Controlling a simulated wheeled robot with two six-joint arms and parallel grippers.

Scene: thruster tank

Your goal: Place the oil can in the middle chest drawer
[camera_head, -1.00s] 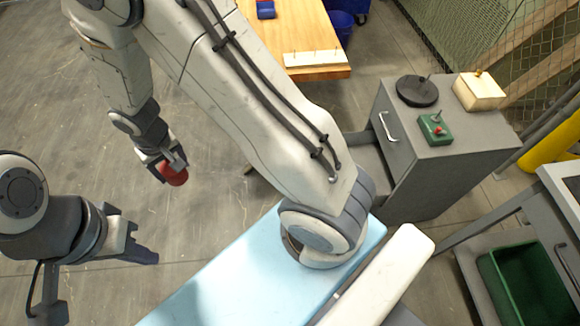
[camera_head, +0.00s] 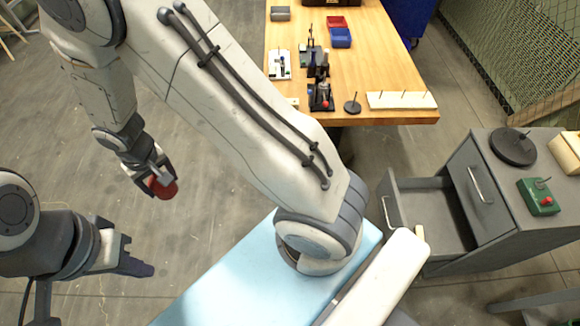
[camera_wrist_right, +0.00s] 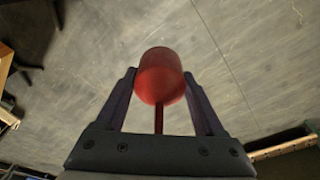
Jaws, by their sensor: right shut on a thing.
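The red oil can (camera_head: 163,188) is held in my right gripper (camera_head: 158,178), above the floor at the left of the head view. In the right wrist view the can (camera_wrist_right: 160,75) is a red rounded body with a thin stem between the two fingers. My left gripper (camera_head: 135,256) is at the lower left, empty, its fingers apart. The grey chest (camera_head: 545,242) stands at the right. The chest's lower part is partly hidden.
On the chest top are a black disc (camera_head: 512,147) and a green box with a red knob (camera_head: 540,196). A wooden table (camera_head: 385,60) with tools and bins stands at the back. My own body fills the middle. Open floor lies around the right gripper.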

